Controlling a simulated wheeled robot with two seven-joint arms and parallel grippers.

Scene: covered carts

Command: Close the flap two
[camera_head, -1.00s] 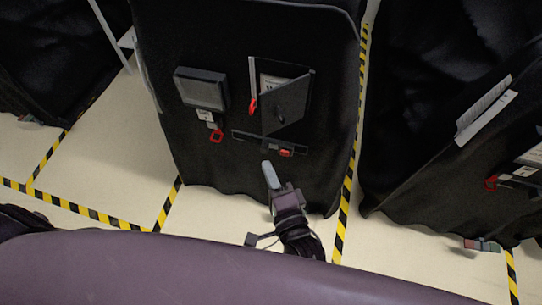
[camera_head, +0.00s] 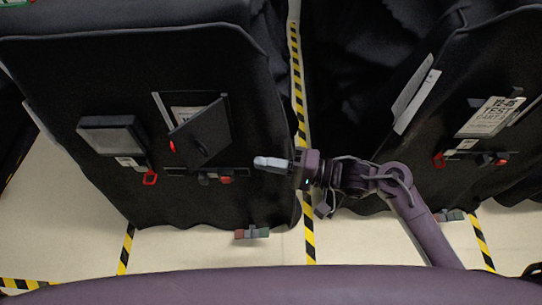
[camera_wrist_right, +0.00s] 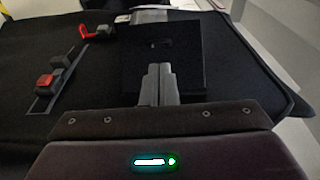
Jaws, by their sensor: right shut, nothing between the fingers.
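A black square flap (camera_head: 202,132) stands partly open on the front of the black covered cart, swung out to the right, with a white label behind it. The flap also shows in the right wrist view (camera_wrist_right: 162,58), ahead of the fingertips. My right gripper (camera_head: 258,162) is shut and empty, pointing left at the flap from its right side. In the right wrist view the closed fingers (camera_wrist_right: 158,70) overlap the flap's lower part; I cannot tell whether they touch it. My left gripper is not in view.
Left of the flap is a dark box-like panel (camera_head: 112,135) with a red ring (camera_head: 150,179) below. A strip with a red block (camera_head: 226,180) sits under the flap. Another covered cart (camera_head: 455,90) stands right. Yellow-black tape (camera_head: 300,90) marks the floor between.

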